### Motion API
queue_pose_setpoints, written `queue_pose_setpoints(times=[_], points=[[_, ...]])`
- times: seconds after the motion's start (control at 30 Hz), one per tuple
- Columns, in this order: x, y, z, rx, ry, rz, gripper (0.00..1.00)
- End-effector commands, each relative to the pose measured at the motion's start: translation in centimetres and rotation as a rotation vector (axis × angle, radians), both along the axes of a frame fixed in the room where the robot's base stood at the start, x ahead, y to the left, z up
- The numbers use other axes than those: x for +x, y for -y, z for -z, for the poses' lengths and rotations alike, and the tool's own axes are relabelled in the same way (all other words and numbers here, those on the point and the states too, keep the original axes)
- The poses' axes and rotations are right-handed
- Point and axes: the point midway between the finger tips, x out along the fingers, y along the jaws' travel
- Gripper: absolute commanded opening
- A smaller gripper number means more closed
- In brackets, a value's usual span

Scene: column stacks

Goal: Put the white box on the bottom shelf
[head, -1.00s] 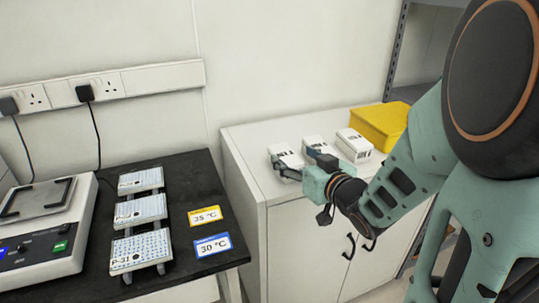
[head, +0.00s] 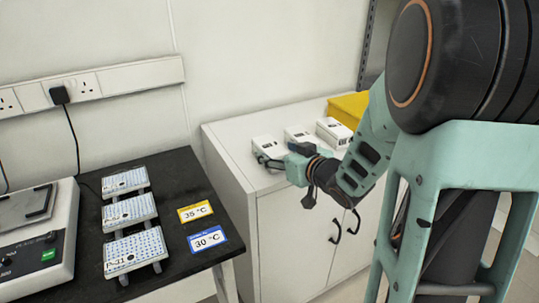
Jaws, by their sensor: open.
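Three small white boxes stand in a row on top of a white cabinet: a left one (head: 267,146), a middle one (head: 296,133) and a right one (head: 333,130). I cannot tell which of them the task means. My gripper (head: 279,155) is low over the cabinet top, in front of the left and middle boxes. Its fingers are apart, with one near the front of the left box. Whether they touch it is hidden. No bottom shelf shows; only a grey shelving upright (head: 367,45) appears behind my arm.
A yellow container (head: 344,107) stands right of the boxes, partly behind my arm. A black bench (head: 165,230) at left carries several white plates on stands, 35 °C (head: 195,211) and 30 °C (head: 208,238) labels, and a white instrument (head: 45,250).

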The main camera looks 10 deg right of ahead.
Motion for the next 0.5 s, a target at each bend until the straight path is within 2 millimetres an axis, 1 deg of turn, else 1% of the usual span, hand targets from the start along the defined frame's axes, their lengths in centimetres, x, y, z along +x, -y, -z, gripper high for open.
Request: queue_pose_setpoints(times=[0.2,0.3,0.4,0.5], points=[[3.0,-1.0,0.9,0.001,-0.001,-0.003,0.64],[4.1,-1.3,1.1,0.0,0.0,-0.001,0.64],[4.5,-1.4,1.2,-0.001,-0.001,0.0,0.64],[4.5,-1.4,1.1,-0.001,-0.001,0.001,0.64]])
